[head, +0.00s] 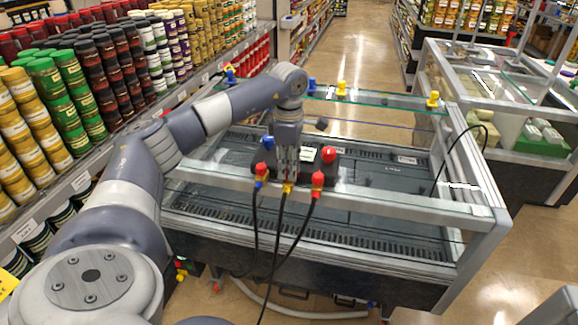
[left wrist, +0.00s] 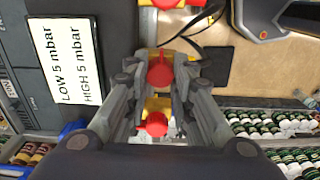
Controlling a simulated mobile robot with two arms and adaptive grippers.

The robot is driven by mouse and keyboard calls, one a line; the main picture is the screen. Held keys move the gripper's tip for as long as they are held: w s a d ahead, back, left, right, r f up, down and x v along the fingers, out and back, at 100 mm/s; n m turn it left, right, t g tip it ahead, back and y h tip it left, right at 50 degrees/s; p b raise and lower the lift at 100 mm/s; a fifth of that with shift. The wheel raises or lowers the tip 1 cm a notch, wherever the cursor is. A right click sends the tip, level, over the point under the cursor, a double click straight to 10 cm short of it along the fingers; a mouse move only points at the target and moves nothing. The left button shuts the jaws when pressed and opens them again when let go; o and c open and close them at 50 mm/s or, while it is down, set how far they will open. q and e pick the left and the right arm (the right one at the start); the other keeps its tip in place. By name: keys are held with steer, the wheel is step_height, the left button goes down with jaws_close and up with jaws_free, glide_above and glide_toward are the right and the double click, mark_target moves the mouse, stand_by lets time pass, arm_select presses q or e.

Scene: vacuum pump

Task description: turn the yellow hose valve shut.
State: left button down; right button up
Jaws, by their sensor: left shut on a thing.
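My left gripper (head: 287,172) points down at the front rail of the glass-topped case, at the middle of three hose fittings. Its fingers (left wrist: 160,78) are closed around the red handle (left wrist: 160,70) of the yellow hose valve. The yellow fitting (head: 288,188) shows just below the fingertips in the head view; the fingers hide most of the valve. How far the handle is turned cannot be told. A red hose fitting (head: 318,181) is close to the right, and a blue hose fitting (head: 259,182) with a red handle is to the left. My right gripper is not in view.
The dark gauge unit has a red knob (head: 328,154) and a blue knob (head: 268,142). Its display (left wrist: 65,58) reads LOW 5 mbar, HIGH 5 mbar. Black hoses (head: 278,235) hang in front of the case. Shelves of jars (head: 60,95) stand at the left.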

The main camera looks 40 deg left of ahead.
arm_select(q)
steer(key=shift+r, duration=0.1)
steer(key=c, duration=1.3)
jaws_free()
steer(key=shift+c, duration=0.2)
step_height(320, 180, up, 12)
